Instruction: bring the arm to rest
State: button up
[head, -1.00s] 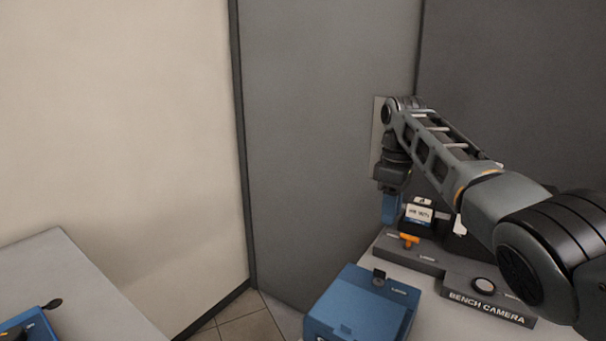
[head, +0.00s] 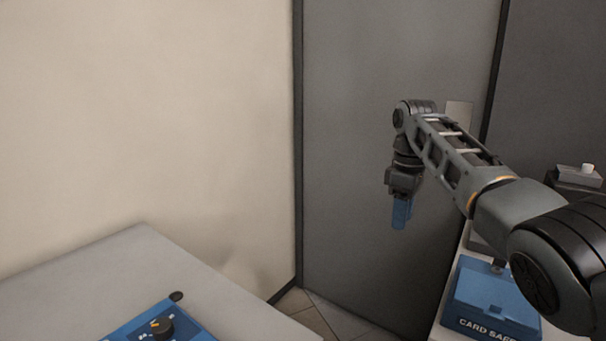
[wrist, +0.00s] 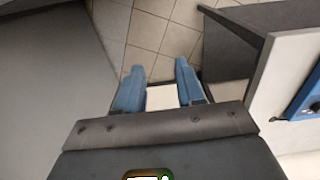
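My gripper (head: 401,212) hangs below my raised forearm in the head view, with its blue fingers pointing down in front of the grey wall panel. In the wrist view, the two blue fingers of my gripper (wrist: 160,68) stand apart, with floor tiles showing between and beyond them. A pale patch shows between the fingers near the palm; I cannot tell what it is. I see nothing clearly gripped.
A blue box (head: 488,298) marked CARD SAFE stands on the bench at right. A grey table (head: 130,262) at lower left carries a blue device with a dark knob (head: 160,322). Tiled floor (wrist: 150,30) lies between the two surfaces.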

jog(key=s+a+f+m+t+y, duration=0.1)
jog(key=s+a+f, duration=0.15)
jog(key=f, duration=0.55)
jog(key=s+a+f+t, duration=0.1)
jog(key=s+a+f, duration=0.15)
jog(key=f, duration=0.55)
jog(key=s+a+f+m+t+y, duration=0.1)
jog(key=s+a+f, duration=0.15)
jog(key=f, duration=0.55)
jog(key=s+a+f+m+t+y, duration=0.1)
jog(key=s+a+f+m+t, duration=0.25)
jog(key=s+f, duration=1.1)
jog(key=s+d+r+m+t+h, duration=0.1)
jog(key=s+d+r+t, duration=0.15)
jog(key=s, duration=0.65)
jog(key=s+d+r+m+t, duration=0.1)
jog(key=s+r+m, duration=0.15)
jog(key=s, duration=0.55)
jog(key=s+d+r+t+h, duration=0.1)
jog(key=s+d+r, duration=0.15)
jog(key=s, duration=0.65)
jog(key=s+d+r+m+t, duration=0.1)
jog(key=s+d+r+t, duration=0.1)
jog(key=s+r, duration=0.5)
jog(key=s+d+r+m+t+h, duration=0.1)
jog(key=s+r, duration=0.6)
jog(key=r, duration=0.7)
jog(key=shift+s+d+r+t, duration=0.15)
jog(key=shift+d+r+t, duration=0.15)
jog(key=shift+d+t, duration=0.3)
